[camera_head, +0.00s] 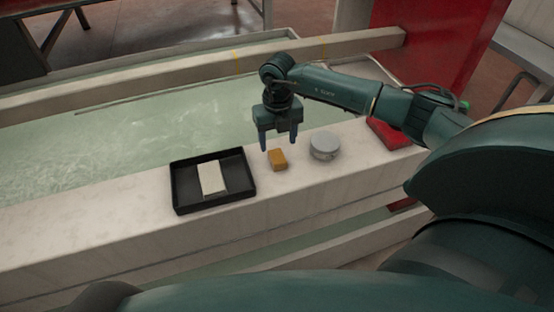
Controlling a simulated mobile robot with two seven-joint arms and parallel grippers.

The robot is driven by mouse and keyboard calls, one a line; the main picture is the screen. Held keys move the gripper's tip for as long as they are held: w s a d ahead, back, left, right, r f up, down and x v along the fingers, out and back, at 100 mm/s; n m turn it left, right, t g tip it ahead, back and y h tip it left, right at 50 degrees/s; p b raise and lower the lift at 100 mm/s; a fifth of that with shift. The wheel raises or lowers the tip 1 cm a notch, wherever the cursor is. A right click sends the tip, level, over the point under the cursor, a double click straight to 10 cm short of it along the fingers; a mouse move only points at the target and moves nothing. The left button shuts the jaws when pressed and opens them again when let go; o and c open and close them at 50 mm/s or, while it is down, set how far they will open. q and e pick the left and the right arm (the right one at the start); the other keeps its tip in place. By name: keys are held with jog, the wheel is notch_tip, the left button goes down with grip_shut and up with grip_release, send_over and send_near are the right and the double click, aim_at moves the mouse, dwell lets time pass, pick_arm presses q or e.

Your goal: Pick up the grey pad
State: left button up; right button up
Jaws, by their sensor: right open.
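The grey pad (324,147) looks like a short, round, light-grey disc and rests on the pale stone ledge (130,205). My right gripper (278,146) points down with its fingers apart and nothing between them. It is to the left of the grey pad, above or just behind a small orange-brown block (278,160); the exact height gap is hard to tell. The grey pad is not covered by the gripper. My left gripper is not in view.
A black tray (183,207) holding a cream block (212,179) stands left on the ledge. A red item (388,134) lies to the right, partly behind my right arm. A water-filled trough (140,135) lies behind the ledge. The ledge left of the tray is clear.

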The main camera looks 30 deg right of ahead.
aim_at(277, 155)
jog(key=shift+s+a+f, duration=0.15)
jog(key=shift+f, duration=1.25)
jog(key=shift+s+a+f, duration=0.1)
jog(key=shift+f, duration=1.25)
jog(key=shift+c, duration=0.3)
jog(key=c, duration=1)
jog(key=shift+r, duration=0.1)
